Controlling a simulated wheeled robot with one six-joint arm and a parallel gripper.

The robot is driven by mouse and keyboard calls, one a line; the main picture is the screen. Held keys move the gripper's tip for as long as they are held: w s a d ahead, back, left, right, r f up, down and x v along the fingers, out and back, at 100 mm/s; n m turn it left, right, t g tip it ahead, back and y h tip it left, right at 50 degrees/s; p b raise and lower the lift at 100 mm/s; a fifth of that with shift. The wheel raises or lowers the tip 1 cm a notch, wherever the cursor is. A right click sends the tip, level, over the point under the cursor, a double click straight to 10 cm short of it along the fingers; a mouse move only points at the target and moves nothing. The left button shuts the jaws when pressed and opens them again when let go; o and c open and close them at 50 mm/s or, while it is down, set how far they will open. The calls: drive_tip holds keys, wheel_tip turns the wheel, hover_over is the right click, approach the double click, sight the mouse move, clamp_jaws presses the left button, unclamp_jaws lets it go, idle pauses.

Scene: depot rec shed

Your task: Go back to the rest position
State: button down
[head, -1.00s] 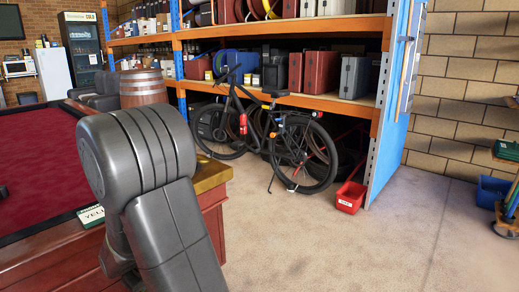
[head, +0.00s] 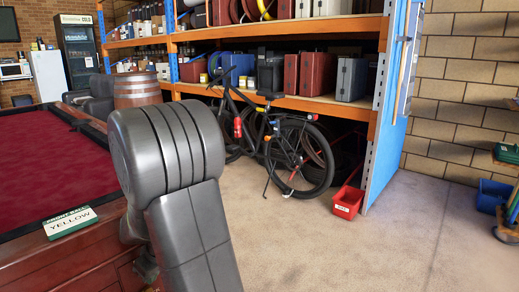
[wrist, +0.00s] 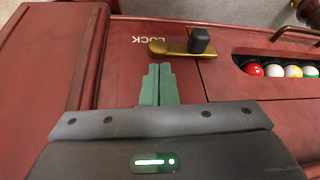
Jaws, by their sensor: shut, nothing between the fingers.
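My gripper (wrist: 158,85) shows in the wrist view, its two green fingers together with nothing between them. It is in front of a red-brown wooden panel (wrist: 60,90). The fingertips are just below a brass lever (wrist: 172,49) with a dark square knob (wrist: 200,40), apparently not touching it. The word LOCK (wrist: 148,40) appears upside down beside the lever. In the head view my bent grey arm fills the lower middle, and my gripper is not visible there.
A pool table (head: 50,165) with red cloth is at left, a YELLOW card (head: 70,222) on its edge. Several balls sit in a slot (wrist: 245,60). A bicycle (head: 270,140) leans by the shelving (head: 372,110). A red bin (head: 347,202) is on the floor.

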drive_tip(key=shift+w+d+f+m+g+y+b, duration=0.2)
drive_tip(key=shift+w+d+f+g+y+b, duration=0.1)
drive_tip(key=shift+w+d+g+y+b, duration=0.45)
drive_tip(key=shift+w+d+f+m+g+y+b, duration=0.25)
drive_tip(key=shift+w+g+y+b, duration=0.25)
drive_tip(key=shift+g+y+b, duration=0.4)
drive_tip(key=shift+d+r, duration=0.1)
